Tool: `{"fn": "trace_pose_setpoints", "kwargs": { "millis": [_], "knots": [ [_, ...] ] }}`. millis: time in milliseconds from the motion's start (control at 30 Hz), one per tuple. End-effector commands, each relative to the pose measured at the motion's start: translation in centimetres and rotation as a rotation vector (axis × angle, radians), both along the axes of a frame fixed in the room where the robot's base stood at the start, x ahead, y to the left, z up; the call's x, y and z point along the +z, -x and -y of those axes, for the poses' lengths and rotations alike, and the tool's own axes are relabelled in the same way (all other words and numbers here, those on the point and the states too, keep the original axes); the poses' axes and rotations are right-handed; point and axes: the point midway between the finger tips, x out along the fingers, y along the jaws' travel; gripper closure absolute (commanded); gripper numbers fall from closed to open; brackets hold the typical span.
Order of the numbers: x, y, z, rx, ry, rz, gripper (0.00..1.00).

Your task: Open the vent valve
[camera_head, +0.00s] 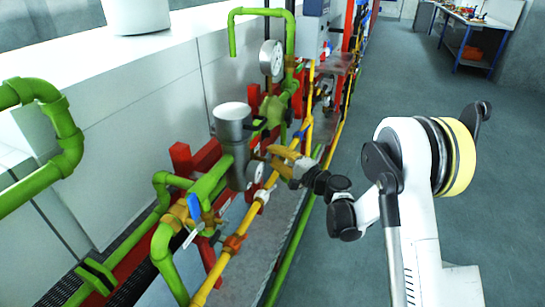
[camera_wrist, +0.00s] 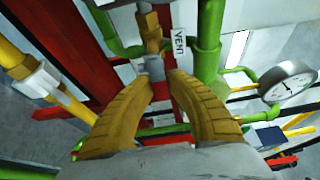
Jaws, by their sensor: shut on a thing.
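My gripper (camera_head: 283,158) reaches in from the right, among the pipes beside the grey cylinder. In the wrist view my two yellow, ribbed fingers (camera_wrist: 162,82) close in around the lower end of the vent valve (camera_wrist: 149,32), a brass body on a grey fitting. A white tag reading VENT (camera_wrist: 179,47) hangs just right of it. The valve's handle cannot be made out between the fingertips, so its angle is unclear. In the head view my fingers hide the valve.
A grey cylinder (camera_head: 233,130) stands left of my gripper. A blue-handled valve (camera_head: 193,207) sits at lower left. A yellow pipe (camera_head: 238,243) runs below. A round gauge (camera_wrist: 288,82) is right of my fingers.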

Motion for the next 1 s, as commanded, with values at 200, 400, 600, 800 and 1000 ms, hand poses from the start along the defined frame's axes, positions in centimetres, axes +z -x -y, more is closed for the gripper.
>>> {"fn": "trace_pose_setpoints", "kwargs": {
  "millis": [200,400,600,800,1000],
  "knots": [
    [0.2,0.0,0.0,0.000,0.011,0.032,1.00],
    [0.2,0.0,0.0,0.000,0.010,0.030,0.67],
    [0.2,0.0,0.0,0.000,0.010,0.030,0.59],
    [0.1,0.2,0.3,-0.001,0.011,0.029,0.59],
    [0.1,2.4,2.8,-0.004,0.011,0.029,0.59]
  ]
}}
